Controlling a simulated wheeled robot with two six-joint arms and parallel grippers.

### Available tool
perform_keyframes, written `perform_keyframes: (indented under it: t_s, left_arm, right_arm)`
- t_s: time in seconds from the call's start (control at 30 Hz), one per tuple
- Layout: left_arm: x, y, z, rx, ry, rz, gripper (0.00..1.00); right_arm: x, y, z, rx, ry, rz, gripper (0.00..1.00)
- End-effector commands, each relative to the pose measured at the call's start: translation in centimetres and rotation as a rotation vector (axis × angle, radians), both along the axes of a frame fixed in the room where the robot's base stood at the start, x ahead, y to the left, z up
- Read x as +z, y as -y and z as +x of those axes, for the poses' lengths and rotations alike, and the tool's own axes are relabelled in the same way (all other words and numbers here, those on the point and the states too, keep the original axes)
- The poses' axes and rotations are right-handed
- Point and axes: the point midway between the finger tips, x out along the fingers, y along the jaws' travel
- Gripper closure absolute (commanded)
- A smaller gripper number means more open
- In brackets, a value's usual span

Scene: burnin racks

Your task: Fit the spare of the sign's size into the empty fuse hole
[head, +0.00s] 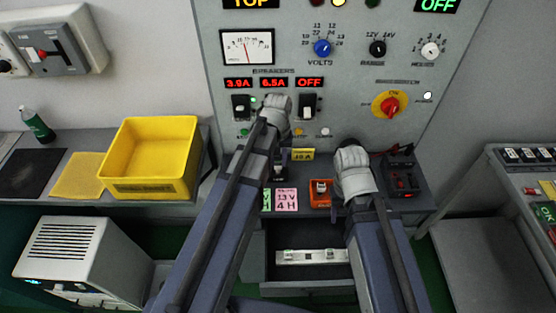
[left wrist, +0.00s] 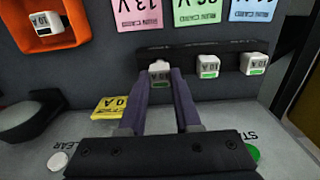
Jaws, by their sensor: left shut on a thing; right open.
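The yellow sign (head: 302,155) at the foot of the grey panel appears to read 10 A; it shows partly covered in the left wrist view (left wrist: 112,108). My left gripper (left wrist: 161,88) is shut on a small white spare fuse (left wrist: 160,67) with a green band, at the dark spare rack (left wrist: 228,57). I cannot tell whether this fuse is clear of its slot. Two similar spares, a middle one (left wrist: 208,66) and an end one (left wrist: 254,63), stand in the rack. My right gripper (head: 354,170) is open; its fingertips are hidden. The empty fuse hole cannot be made out.
An orange tray (head: 320,202) holding one white fuse lies between my arms. A black block with red parts (head: 402,182) is at the right. A drawer with a white strip (head: 312,257) is open below. A yellow bin (head: 150,185) stands on the left bench.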

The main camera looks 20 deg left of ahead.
Motion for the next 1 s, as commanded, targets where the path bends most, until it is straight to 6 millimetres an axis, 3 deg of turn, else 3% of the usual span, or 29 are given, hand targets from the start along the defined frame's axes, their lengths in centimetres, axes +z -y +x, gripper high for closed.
perform_keyframes:
  t_s: [1.0]
  left_arm:
    - [-0.71, 0.00, 0.00, 0.000, 0.000, 0.000, 1.00]
  right_arm:
    - [-0.70, 0.00, 0.00, 0.000, 0.000, 0.000, 0.50]
